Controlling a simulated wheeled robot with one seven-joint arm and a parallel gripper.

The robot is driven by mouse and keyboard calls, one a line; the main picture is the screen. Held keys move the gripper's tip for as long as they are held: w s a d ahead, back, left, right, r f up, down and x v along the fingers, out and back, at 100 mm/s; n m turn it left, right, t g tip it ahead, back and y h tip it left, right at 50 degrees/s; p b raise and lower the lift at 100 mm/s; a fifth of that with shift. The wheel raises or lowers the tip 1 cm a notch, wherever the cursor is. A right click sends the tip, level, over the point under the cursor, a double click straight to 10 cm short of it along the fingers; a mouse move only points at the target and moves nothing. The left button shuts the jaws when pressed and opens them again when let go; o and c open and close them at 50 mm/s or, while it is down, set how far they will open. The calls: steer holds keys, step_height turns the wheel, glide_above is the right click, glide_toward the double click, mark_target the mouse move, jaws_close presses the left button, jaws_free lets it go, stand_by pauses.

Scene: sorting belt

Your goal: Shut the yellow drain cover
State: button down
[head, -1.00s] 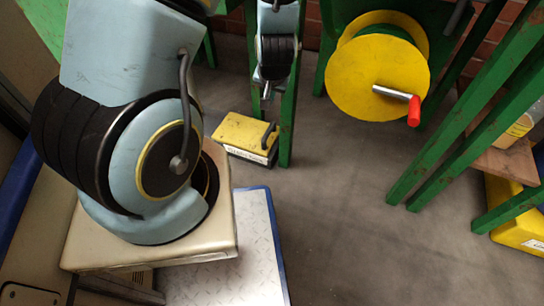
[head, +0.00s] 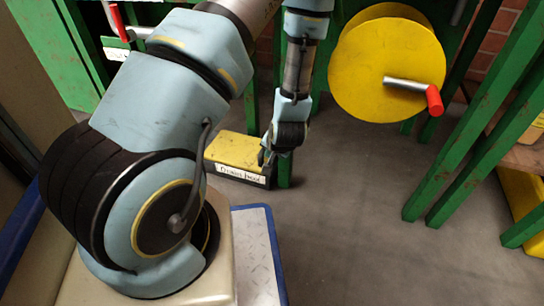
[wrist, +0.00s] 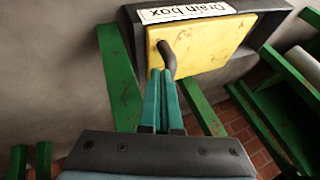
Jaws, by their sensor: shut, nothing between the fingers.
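The yellow drain cover (head: 235,149) lies on a dark box (head: 228,178) on the floor, beside a green post. In the wrist view the yellow cover (wrist: 212,48) carries a dark bent handle (wrist: 168,58), and the dark box (wrist: 275,18) shows around it with a "Drain box" label. My gripper (head: 265,158) is low at the right end of the box. In the wrist view my gripper (wrist: 161,73) is shut and empty, its teal fingertips at the handle's lower end; I cannot tell if they touch it.
A green post (wrist: 122,80) stands close to the box. A yellow reel (head: 385,70) with a red-ended crank (head: 434,100) is at the upper right. Green frame legs (head: 470,140) stand at the right. The grey floor (head: 350,220) between is clear.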

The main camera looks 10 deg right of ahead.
steer(key=shift+b+x, duration=0.55)
steer(key=shift+x, duration=1.1)
steer(key=shift+a, duration=0.1)
steer(key=w+a+p, duration=0.1)
steer(key=w+a, duration=0.2)
steer(key=a, duration=0.2)
steer(key=w+a+p, duration=0.1)
steer(key=w+a, duration=0.1)
steer(key=a, duration=0.3)
steer(key=w+a+p, duration=0.1)
steer(key=w+a, duration=0.2)
steer(key=a, duration=0.3)
steer(key=shift+w+r, duration=0.1)
steer(key=shift+w, duration=0.25)
